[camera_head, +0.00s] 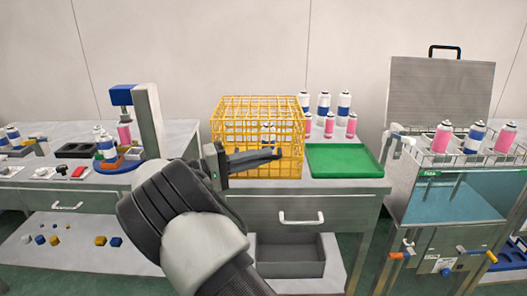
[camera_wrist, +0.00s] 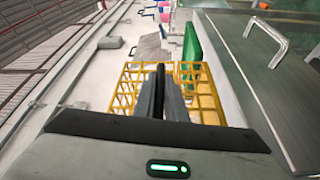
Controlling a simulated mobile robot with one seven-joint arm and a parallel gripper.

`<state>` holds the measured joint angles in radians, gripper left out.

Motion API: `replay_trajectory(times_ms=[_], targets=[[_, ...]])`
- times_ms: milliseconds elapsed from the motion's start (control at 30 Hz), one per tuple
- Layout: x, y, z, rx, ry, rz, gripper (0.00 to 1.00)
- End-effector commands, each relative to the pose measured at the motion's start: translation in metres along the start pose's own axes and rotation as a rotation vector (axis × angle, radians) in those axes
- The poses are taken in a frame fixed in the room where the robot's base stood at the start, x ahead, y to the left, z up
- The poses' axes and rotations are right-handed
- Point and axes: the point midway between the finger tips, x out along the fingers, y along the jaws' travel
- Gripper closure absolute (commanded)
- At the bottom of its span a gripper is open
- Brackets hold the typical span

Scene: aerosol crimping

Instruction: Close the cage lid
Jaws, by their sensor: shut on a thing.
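The yellow wire cage (camera_head: 228,124) stands on the middle bench, with a can (camera_head: 267,134) showing through its bars. Its top grid spans the upper part, and I cannot tell clearly whether the lid lies fully flat. My gripper (camera_head: 278,153) reaches across the front of the cage, fingers pointing right. In the wrist view, my gripper (camera_wrist: 161,68) has its fingers pressed close together, with yellow bars of the cage (camera_wrist: 205,88) on both sides. The fingers hide the exact spot of contact, so I cannot see which bar is held.
A green tray (camera_head: 345,161) lies right of the cage, with several spray cans (camera_head: 345,102) behind. A water-bath tank (camera_head: 455,195) with cans on top stands at the right. A press (camera_head: 150,120) stands on the left bench.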

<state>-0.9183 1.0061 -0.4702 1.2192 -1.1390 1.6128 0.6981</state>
Motion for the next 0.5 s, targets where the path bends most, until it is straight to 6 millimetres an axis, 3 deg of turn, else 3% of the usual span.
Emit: replay_trajectory(times_ms=[500], targets=[[-0.0037,-0.0133,0.0007,0.033,0.002,0.004,1.0]])
